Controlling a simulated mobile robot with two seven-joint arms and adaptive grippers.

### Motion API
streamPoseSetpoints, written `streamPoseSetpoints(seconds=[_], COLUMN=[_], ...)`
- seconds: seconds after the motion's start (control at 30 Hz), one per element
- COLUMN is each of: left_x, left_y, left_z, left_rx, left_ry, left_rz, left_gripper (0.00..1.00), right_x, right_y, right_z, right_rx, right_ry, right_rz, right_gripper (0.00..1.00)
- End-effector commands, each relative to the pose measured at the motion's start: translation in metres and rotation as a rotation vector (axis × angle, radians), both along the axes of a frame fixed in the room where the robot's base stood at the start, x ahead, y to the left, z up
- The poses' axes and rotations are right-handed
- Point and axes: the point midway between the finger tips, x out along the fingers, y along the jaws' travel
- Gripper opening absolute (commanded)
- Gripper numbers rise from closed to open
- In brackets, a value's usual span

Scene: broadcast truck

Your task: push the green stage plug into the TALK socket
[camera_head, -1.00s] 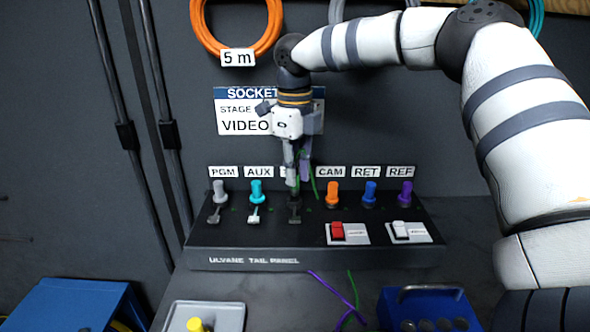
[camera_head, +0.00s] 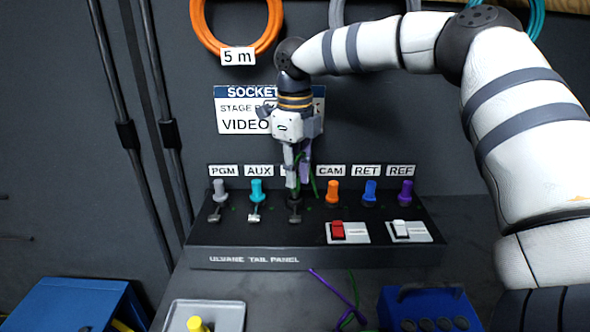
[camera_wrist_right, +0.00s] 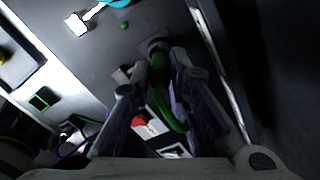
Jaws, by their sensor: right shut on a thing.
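My right gripper (camera_head: 297,186) points down at the tail panel (camera_head: 340,258), at the position between AUX and CAM. It hides most of the label there, so TALK cannot be read. In the right wrist view the gripper (camera_wrist_right: 165,88) is shut on the green stage plug (camera_wrist_right: 159,62), whose green cable (camera_wrist_right: 181,107) bends back between the fingers. A dark lever (camera_head: 295,218) is just in front of this position. My left gripper is not in view.
Grey (camera_head: 219,188), cyan (camera_head: 256,189), orange (camera_head: 332,192), blue (camera_head: 369,191) and purple (camera_head: 405,190) plugs stand in the row. A red switch (camera_head: 337,230) and a white switch (camera_head: 401,229) are in front. A blue rack (camera_head: 428,296) and grey tray (camera_head: 236,309) lie nearer.

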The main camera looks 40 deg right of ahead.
Motion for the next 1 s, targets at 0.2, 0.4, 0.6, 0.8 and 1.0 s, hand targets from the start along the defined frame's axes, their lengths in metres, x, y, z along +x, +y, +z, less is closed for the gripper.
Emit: streamPoseSetpoints(seconds=[0.2,0.4,0.6,0.8,1.0], left_x=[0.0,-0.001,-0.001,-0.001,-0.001], left_y=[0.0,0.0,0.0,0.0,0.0], left_z=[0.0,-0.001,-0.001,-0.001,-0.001], left_rx=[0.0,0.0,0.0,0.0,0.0], left_ry=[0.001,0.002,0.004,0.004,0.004], left_rz=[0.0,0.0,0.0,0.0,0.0], left_gripper=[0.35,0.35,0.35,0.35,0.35], right_x=[0.0,0.0,0.0,0.0,0.0], right_y=[0.0,0.0,0.0,0.0,0.0], right_z=[-0.006,-0.011,-0.016,-0.018,-0.017], right_rx=[0.0,0.0,-0.001,0.0,0.0], right_ry=[0.0,0.001,0.002,0.001,0.0], right_rz=[0.0,0.0,0.0,0.0,0.0], right_gripper=[0.0,0.0,0.0,0.39,0.39])
